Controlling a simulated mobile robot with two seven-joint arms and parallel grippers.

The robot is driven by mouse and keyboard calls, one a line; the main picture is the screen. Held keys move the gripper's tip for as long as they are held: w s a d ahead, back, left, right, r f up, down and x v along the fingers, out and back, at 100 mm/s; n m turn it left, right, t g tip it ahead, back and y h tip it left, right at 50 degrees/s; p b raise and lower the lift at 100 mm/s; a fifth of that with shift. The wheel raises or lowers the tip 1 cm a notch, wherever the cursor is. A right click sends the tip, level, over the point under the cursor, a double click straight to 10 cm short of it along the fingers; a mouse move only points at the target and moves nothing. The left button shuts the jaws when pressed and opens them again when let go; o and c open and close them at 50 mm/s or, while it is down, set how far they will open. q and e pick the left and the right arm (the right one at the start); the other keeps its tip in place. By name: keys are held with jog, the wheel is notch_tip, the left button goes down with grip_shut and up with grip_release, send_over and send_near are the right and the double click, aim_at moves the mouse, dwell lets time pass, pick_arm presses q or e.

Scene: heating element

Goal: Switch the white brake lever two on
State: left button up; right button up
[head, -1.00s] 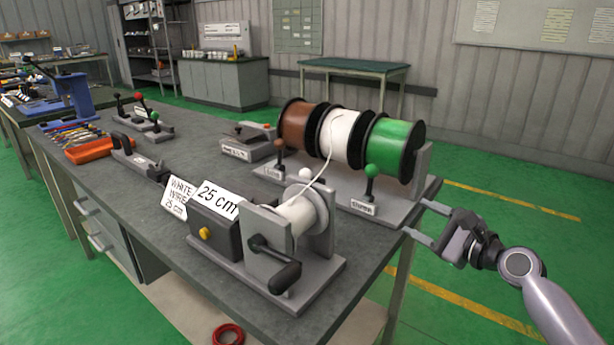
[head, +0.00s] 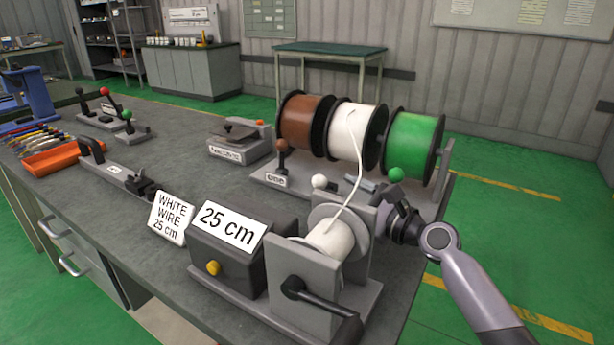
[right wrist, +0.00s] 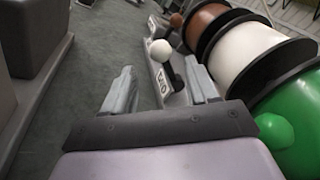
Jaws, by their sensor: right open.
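The white brake lever has a white ball knob (head: 319,181), which shows just behind the winding spool in the head view; its stem is hidden there. In the right wrist view the white knob (right wrist: 160,50) stands on a dark stem above a labelled base, ahead of the gripper. My right gripper (right wrist: 160,88) is open and empty, its two fingers pointing towards the white lever, with the knob beyond the fingertips. In the head view the right gripper (head: 366,186) is partly hidden behind the winder. My left gripper is not in view.
The brown lever (head: 282,158) and green lever knob (head: 396,174) flank the white one. Brown, white (head: 352,130) and green (head: 412,142) wire reels stand behind. The winder (head: 310,275) with its 25 cm sign stands in front, and a white wire runs up to the white reel.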

aim_at(326, 185)
jog(key=shift+b+x, duration=0.95)
jog(key=shift+x, duration=2.75)
jog(key=shift+r, duration=0.1)
grip_shut()
